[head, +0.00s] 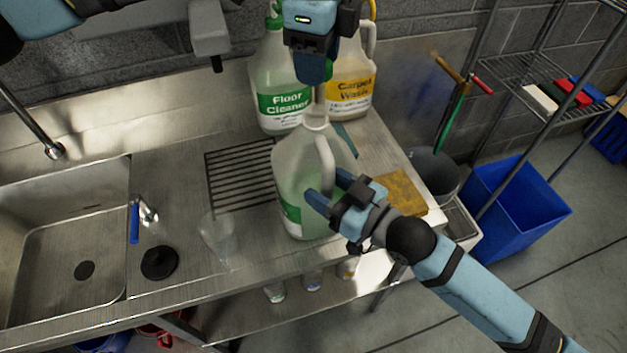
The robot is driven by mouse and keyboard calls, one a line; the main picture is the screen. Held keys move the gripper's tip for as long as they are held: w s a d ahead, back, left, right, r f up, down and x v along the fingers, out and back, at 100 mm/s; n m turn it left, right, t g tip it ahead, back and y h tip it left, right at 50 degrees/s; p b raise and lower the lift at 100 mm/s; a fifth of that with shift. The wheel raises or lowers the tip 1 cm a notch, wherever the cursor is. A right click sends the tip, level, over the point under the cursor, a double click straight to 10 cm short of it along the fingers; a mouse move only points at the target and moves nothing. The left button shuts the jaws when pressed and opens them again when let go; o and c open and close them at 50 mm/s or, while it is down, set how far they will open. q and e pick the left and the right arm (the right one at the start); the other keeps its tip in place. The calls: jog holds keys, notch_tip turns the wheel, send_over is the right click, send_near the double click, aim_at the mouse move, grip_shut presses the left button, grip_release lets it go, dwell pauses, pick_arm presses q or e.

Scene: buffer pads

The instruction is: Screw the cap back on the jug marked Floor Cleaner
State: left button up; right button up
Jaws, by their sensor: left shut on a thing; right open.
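A translucent jug (296,170) with a green label turned mostly away stands upright near the counter's front edge. Its neck (316,123) shows no cap. My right gripper (331,189) is open at its right side, fingers by the lower handle; I cannot tell whether they touch. My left gripper (314,80) is shut above and behind the neck. A bit of green (329,69) shows beside its fingers, probably a cap; the rest is hidden. Another jug (281,92), its green label reading Floor Cleaner, stands at the back.
A Carpet Wash jug (352,88) stands at the back right. A clear cup (217,238) and black disc (159,262) are left of the near jug. The sink (60,240) is at left. A tan sponge or cloth (402,190) lies right. A blue bin (515,205) stands beyond.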

aim_at(316, 111)
grip_shut()
pick_arm(q)
jog(key=shift+f, duration=2.5)
jog(key=shift+f, duration=0.1)
jog(key=shift+f, duration=0.8)
jog(key=shift+f, duration=0.55)
